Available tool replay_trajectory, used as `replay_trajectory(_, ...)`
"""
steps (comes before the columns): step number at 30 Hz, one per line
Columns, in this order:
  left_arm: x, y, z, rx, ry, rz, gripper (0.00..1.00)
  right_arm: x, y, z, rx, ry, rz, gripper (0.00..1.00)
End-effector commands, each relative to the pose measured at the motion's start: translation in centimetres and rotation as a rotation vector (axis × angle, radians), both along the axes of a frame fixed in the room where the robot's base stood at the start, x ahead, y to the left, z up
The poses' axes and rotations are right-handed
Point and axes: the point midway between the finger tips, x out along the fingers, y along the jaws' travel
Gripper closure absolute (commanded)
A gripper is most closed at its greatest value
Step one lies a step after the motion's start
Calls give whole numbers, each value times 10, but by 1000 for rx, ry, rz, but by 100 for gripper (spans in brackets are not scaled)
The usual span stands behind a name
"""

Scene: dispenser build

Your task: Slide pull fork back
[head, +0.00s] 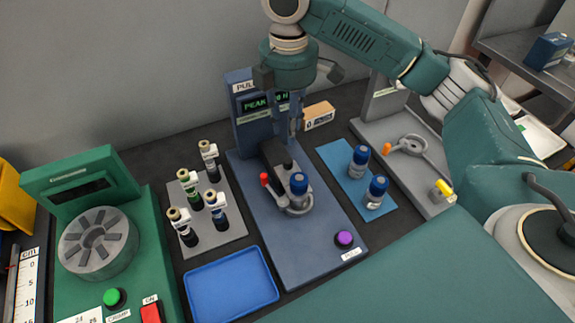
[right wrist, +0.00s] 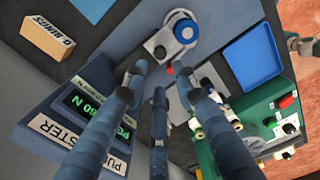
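The tester (head: 262,215) has a blue base and an upright with a green display. On its base is a dark sliding fork block (head: 276,152), with a red knob (head: 264,178) beside it. A blue-capped vial (head: 298,184) stands in a grey ring in front. My right gripper (head: 296,128) points down above and behind the knob, its fingers apart and empty. In the right wrist view, the red knob (right wrist: 170,69) shows between the fingertips (right wrist: 162,75), beyond them. Whether the fork touches the vial is unclear. My left gripper is out of view.
A rack (head: 222,233) with several vials and an empty blue tray (head: 232,288) lie left. A blue mat (head: 352,185) with two capped vials and a grey stand (head: 432,190) lie right. A green machine (head: 120,250) is far left; a small box (head: 319,116) sits behind.

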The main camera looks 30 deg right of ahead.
Motion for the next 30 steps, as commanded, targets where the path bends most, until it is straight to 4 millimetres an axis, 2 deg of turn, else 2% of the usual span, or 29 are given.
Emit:
replay_trajectory(1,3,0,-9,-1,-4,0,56,0,0,-9,0,0,0,72)
replay_trajectory(2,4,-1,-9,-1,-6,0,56,0,0,-10,0,0,0,72)
replay_trajectory(7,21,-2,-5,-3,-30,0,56,-1,0,-19,-1,3,-1,72)
replay_trajectory(10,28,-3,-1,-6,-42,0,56,-1,-1,-33,-2,5,-1,72)
replay_trajectory(21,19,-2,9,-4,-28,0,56,-1,0,-99,-1,3,0,72)
replay_trajectory(25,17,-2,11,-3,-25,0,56,-1,0,-111,0,2,0,72)
replay_trajectory(30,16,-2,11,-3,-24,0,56,0,0,-117,0,0,0,72)
